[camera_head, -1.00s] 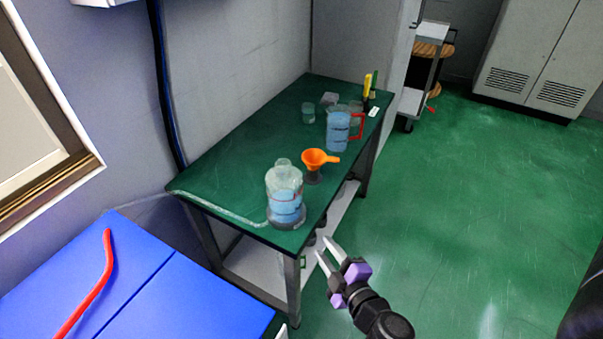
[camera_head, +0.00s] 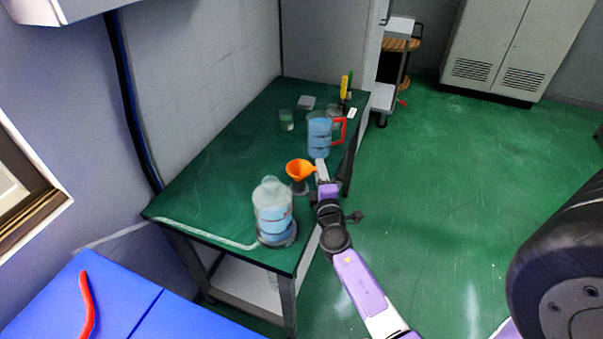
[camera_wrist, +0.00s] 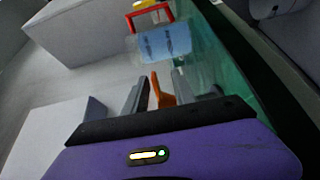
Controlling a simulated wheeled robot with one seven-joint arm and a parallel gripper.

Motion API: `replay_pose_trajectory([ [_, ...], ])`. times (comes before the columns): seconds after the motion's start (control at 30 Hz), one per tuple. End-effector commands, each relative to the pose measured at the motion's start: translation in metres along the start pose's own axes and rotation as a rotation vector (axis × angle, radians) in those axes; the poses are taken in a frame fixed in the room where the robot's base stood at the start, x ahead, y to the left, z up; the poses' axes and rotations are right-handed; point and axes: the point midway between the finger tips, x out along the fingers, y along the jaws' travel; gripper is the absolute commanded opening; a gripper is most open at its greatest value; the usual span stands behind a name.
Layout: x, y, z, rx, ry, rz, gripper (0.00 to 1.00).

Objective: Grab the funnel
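The orange funnel (camera_head: 299,169) sits upright in a dark holder (camera_head: 300,187) near the right edge of the green-topped table (camera_head: 215,165). Its handle points right, towards my gripper (camera_head: 321,167). In the wrist view the orange handle (camera_wrist: 161,92) stands between the two fingers of my gripper (camera_wrist: 158,92). The fingers look apart, one on each side of the handle. I cannot tell whether either finger touches it. Most of the funnel's cone is hidden in the wrist view.
A clear bottle of blue liquid (camera_head: 273,212) stands in front of the funnel on a round base. A blue measuring jug with a red handle (camera_head: 319,135) stands just behind it. A small glass (camera_head: 287,120) is farther back. Open green floor lies to the right.

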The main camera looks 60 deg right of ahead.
Motion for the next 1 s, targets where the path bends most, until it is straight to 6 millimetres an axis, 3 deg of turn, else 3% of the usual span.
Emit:
replay_pose_trajectory([
  [0.3,0.042,0.006,-0.002,0.001,0.000,0.001,0.32],
  [0.6,0.046,0.005,-0.002,0.001,0.001,-0.001,0.32],
  [0.77,0.046,0.005,-0.002,0.001,0.001,-0.001,0.02],
  [1.0,0.046,0.005,-0.002,0.001,0.001,0.000,0.00],
])
